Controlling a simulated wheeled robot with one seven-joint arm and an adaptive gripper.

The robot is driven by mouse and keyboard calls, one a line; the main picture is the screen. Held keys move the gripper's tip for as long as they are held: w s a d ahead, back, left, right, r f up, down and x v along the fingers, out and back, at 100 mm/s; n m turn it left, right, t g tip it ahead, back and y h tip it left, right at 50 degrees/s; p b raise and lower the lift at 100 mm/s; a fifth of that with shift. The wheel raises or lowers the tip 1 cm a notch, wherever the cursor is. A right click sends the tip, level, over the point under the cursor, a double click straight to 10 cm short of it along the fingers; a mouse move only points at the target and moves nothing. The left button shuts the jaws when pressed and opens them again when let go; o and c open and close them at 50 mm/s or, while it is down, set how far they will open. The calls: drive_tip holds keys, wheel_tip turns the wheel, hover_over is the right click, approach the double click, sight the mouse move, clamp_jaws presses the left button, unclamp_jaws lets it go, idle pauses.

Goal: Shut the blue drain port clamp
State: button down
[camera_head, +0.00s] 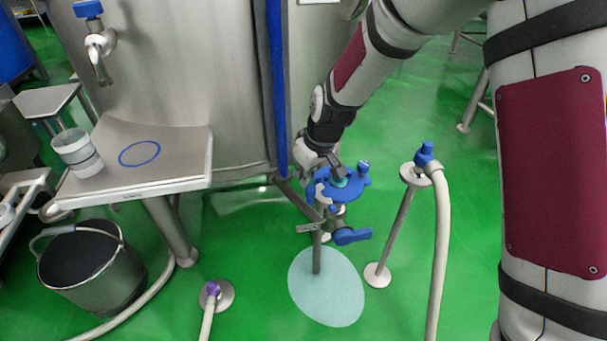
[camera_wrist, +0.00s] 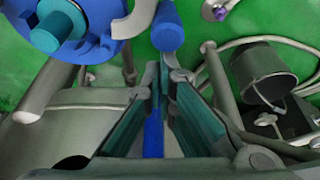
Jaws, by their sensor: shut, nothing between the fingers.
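The blue drain port clamp (camera_head: 350,191) sits around a teal-centred port on top of a thin metal stand. In the wrist view the clamp (camera_wrist: 91,49) fills the upper left, with the teal port (camera_wrist: 55,28) in it. A blue knob (camera_wrist: 167,25) shows just ahead of my fingertips; whether they touch it I cannot tell. My gripper (camera_head: 333,162) is at the clamp's back left side in the head view. In the wrist view my gripper (camera_wrist: 162,72) has its fingertips together, with nothing held. My gripper hides part of the clamp.
A blue valve handle (camera_head: 351,236) juts out below the clamp. A hose stand with a blue fitting (camera_head: 425,153) stands to the right. A dark bucket (camera_head: 92,270) is on the floor.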

sight(333, 198)
drive_tip(key=shift+d, duration=0.15)
drive_tip(key=d+n+p, duration=0.1)
drive_tip(key=n, duration=0.1)
drive_tip(key=s+d+n+g+p, duration=0.1)
drive_tip(key=n, duration=0.2)
drive_tip(key=d+n+g+y+p, duration=0.1)
drive_tip(key=n, duration=0.2)
drive_tip(key=shift+s+d+r, duration=0.1)
drive_tip(key=shift+s+d, duration=0.15)
drive_tip(key=shift+s, duration=0.1)
drive_tip(key=d+n+g+p, duration=0.1)
drive_tip(key=n+p, duration=0.1)
drive_tip(key=shift+d+n, duration=0.2)
drive_tip(key=shift+n, duration=0.2)
drive_tip(key=d+n, duration=0.1)
drive_tip(key=n, duration=0.1)
drive_tip(key=n+g+p, duration=0.1)
drive_tip(key=shift+w+d+n+g, duration=0.3)
drive_tip(key=shift+w+d+n, duration=0.05)
drive_tip(key=shift+n, duration=0.05)
drive_tip(key=shift+w+d+p, duration=0.15)
drive_tip(key=shift+d+p, duration=0.15)
drive_tip(key=shift+w+d, duration=0.1)
